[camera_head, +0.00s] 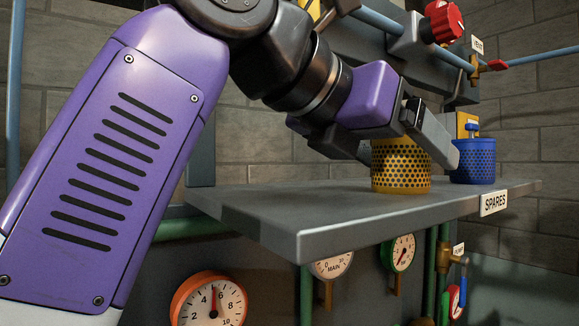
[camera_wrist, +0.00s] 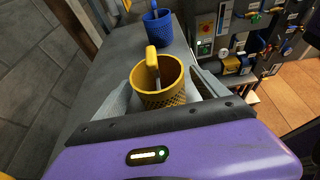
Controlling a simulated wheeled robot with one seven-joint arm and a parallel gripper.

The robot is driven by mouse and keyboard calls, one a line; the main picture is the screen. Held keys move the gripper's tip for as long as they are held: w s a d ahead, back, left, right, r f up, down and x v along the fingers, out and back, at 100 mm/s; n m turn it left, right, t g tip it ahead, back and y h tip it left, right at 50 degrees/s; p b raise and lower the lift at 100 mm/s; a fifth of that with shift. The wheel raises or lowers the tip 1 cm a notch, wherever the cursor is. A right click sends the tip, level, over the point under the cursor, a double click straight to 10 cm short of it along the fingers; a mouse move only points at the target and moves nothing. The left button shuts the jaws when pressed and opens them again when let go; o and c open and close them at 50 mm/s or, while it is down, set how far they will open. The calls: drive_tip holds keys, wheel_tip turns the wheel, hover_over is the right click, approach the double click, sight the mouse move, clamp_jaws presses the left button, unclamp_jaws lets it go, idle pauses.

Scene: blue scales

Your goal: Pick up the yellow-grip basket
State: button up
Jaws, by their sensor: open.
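A yellow perforated basket (camera_head: 401,170) stands upright on the grey shelf (camera_head: 330,215). In the wrist view the yellow basket (camera_wrist: 158,98) has a yellow grip (camera_wrist: 152,58) on an upright stem. My gripper (camera_head: 408,150) is at the basket, with one finger on its left and one on its right. In the wrist view my gripper (camera_wrist: 165,90) is open, its grey fingers either side of the basket. I cannot tell whether a finger touches it. The basket's upper part is hidden behind my gripper in the head view.
A blue perforated basket (camera_head: 474,161) stands on the shelf to the right, also seen in the wrist view (camera_wrist: 157,27). Pipes and a red knob (camera_head: 443,21) are above; gauges (camera_head: 208,300) sit below. The shelf's left part is clear.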

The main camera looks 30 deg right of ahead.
sight(412, 158)
drive_tip(key=x, duration=0.3)
drive_tip(key=shift+d+f+b, duration=0.2)
drive_tip(key=shift+b, duration=0.2)
drive_tip(key=c, duration=1.5)
drive_tip(key=shift+r, duration=0.4)
